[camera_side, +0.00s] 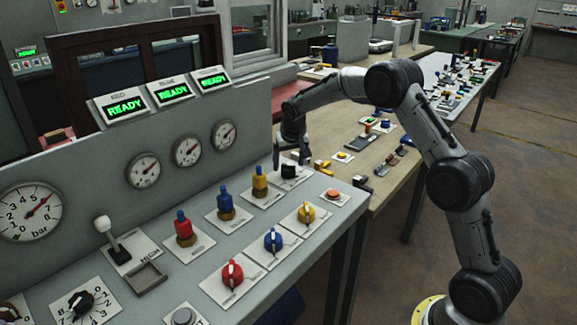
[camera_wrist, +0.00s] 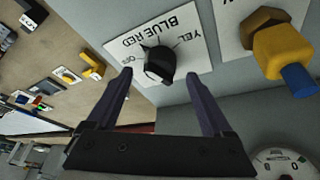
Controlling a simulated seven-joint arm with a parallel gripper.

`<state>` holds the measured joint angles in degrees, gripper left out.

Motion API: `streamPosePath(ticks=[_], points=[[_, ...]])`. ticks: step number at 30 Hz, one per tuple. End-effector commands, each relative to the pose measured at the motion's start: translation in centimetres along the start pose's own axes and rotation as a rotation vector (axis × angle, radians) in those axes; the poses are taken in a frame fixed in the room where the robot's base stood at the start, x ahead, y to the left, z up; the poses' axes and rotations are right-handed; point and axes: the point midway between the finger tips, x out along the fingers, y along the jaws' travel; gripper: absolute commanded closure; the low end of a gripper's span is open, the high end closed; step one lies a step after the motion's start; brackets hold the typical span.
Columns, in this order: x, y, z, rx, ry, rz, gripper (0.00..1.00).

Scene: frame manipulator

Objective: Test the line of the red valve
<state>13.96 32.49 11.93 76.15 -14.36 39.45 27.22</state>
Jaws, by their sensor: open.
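The red valve (camera_side: 232,273) is a round red handle on a white plate at the front of the grey panel. A red fitting (camera_side: 184,228) with a blue top stands behind it. A black selector knob (camera_side: 289,171) sits at the panel's far end; in the wrist view this knob (camera_wrist: 160,63) has a plate lettered BLUE, RED and YEL. I cannot tell which word it points at. My gripper (camera_side: 291,158) is just above the selector, pointing down. In the wrist view its open fingers (camera_wrist: 158,75) stand apart on either side of the knob, holding nothing.
Blue (camera_side: 273,240) and yellow (camera_side: 306,213) valves line the front edge. A yellow fitting (camera_wrist: 283,48) stands close beside the selector. Three green displays (camera_side: 159,91) read READY above three small gauges (camera_side: 187,151). A bench with small parts lies beyond.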

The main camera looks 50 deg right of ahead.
Motion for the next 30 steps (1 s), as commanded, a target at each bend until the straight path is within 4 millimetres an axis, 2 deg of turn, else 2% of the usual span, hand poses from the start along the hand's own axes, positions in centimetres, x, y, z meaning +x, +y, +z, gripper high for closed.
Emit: streamPosePath(ticks=[9,15,21,30], points=[[-7.1,0.0,-0.1,0.000,0.004,-0.002,0.15],[-10.3,-0.1,-0.1,-0.001,0.003,-0.001,0.15],[-11.7,0.0,0.0,-0.001,0.001,0.000,0.15],[-11.8,0.0,0.0,0.000,0.000,0.000,0.15]])
